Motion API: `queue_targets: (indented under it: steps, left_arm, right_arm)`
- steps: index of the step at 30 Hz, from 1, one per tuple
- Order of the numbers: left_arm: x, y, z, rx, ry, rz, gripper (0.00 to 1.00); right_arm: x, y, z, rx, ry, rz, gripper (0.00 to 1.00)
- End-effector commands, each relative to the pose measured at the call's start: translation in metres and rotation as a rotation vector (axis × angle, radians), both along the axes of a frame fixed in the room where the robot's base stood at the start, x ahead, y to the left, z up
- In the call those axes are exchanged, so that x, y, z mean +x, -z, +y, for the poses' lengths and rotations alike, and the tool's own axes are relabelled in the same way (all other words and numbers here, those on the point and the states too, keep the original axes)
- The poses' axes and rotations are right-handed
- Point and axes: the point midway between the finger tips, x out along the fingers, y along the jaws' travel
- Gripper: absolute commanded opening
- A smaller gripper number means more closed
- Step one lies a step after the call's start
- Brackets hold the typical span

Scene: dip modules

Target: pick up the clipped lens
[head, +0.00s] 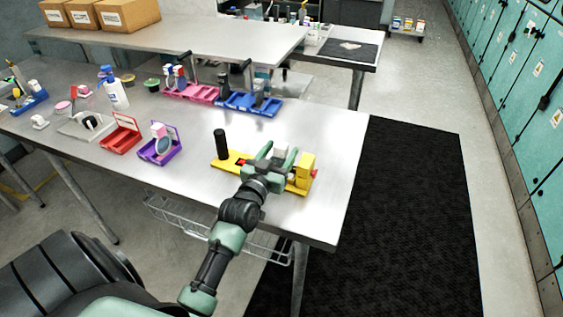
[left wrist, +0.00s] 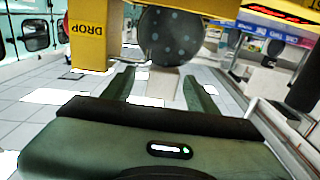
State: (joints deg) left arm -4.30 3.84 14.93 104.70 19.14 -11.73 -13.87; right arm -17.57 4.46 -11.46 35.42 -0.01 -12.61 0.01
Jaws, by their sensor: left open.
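A yellow fixture (head: 232,164) lies near the table's front right corner, with a black post at its left end and a yellow block (head: 306,165) at its right. The block, marked "DROP", also shows in the left wrist view (left wrist: 90,38). My left gripper (head: 279,151) is open over the fixture, its fingers apart and empty. A pale block (head: 281,149) shows between the fingers. In the left wrist view, a dark dotted disc (left wrist: 170,37) is just beyond the fingertips (left wrist: 159,75), with a pale block (left wrist: 163,82) against it. I cannot tell whether this disc is the clipped lens. My right gripper is out of view.
A purple tray (head: 172,151) holding a round lens-like piece and a red tray (head: 118,140) lie left of the fixture. Pink (head: 190,94) and blue (head: 240,107) trays stand behind. The table top (head: 325,135) is clear behind and right of the fixture.

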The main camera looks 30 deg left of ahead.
Motion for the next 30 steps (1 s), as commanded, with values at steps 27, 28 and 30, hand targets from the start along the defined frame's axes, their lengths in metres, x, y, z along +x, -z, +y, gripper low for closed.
queue_targets:
  steps: [27, 28, 30]
  left_arm:
    - [0.046, 0.002, 0.011, 0.001, 0.000, 0.002, 0.00]
    - [0.046, 0.002, 0.011, 0.001, 0.000, 0.002, 0.00]
    - [0.046, 0.002, 0.011, 0.001, 0.000, 0.001, 0.00]
  right_arm:
    - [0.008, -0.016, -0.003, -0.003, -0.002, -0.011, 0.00]
    - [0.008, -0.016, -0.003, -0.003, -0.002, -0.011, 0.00]
    - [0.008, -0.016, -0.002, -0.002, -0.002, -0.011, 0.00]
